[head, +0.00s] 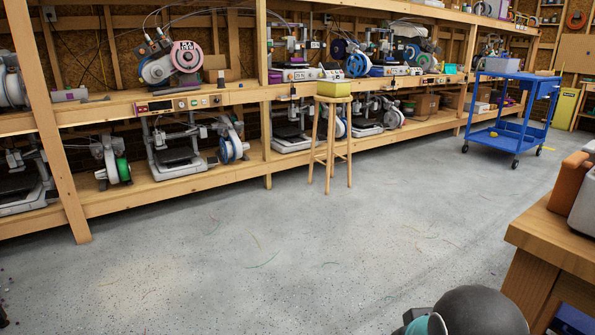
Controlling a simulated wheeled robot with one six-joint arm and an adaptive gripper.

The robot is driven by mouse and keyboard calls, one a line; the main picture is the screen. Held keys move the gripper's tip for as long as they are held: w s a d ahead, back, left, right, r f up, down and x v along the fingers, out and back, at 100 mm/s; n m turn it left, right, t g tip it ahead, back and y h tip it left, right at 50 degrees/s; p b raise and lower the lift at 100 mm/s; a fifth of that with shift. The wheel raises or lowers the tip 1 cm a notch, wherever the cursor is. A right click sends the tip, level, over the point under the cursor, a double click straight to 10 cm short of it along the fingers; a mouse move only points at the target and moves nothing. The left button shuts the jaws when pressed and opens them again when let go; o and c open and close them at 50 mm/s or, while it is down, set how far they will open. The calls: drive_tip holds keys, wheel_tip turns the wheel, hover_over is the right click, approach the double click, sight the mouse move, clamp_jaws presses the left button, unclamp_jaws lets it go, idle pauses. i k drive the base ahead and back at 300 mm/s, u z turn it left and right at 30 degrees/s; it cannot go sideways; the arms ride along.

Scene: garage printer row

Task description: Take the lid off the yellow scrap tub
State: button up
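A small yellow tub (334,88) stands upright on a wooden stool (332,100) in front of the printer shelves, a little right of the middle of the head view. A paler, greyish surface covers its top and looks like a lid (333,74); at this distance I cannot make out its edge or any handle. My gripper is not in view. Only a dark rounded part and a teal-banded part of my own arm show at the bottom edge, far from the tub.
Wooden shelves (250,165) with several printers and spools run along the back. A blue cart (512,76) with a grey box on top stands to the right. A wooden bench (545,237) fills the right foreground. The concrete floor (290,235) before the stool is open, with thin filament scraps.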

sight(333, 79)
drive_tip(key=u, duration=0.3)
drive_tip(key=i, duration=3.95)
drive_tip(key=z, duration=0.65)
drive_tip(key=i, duration=1.9)
drive_tip(key=z, duration=0.35)
